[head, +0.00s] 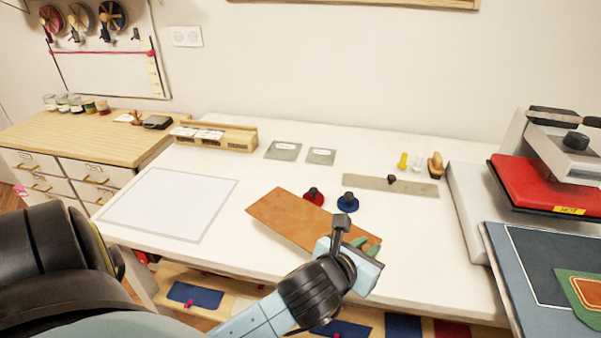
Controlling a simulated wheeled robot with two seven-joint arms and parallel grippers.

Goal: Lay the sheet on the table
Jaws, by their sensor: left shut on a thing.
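A brown, leather-like sheet (285,217) extends over the middle of the white table (260,258), slanting from upper left to lower right. My left gripper (356,246) is at the sheet's near right end and is shut on it. The gripper and wrist hide part of that end, so the exact grip is not clear. I cannot tell whether the sheet touches the table along its whole length. My right gripper is not in view.
A pale outlined rectangle (170,205) on the table's left is empty. Red (314,196) and blue (347,202) knobbed pieces stand by the sheet's far edge. A grey strip (391,186) lies behind. A red heat press (550,185) is at right; a wooden rack (215,136) at back left.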

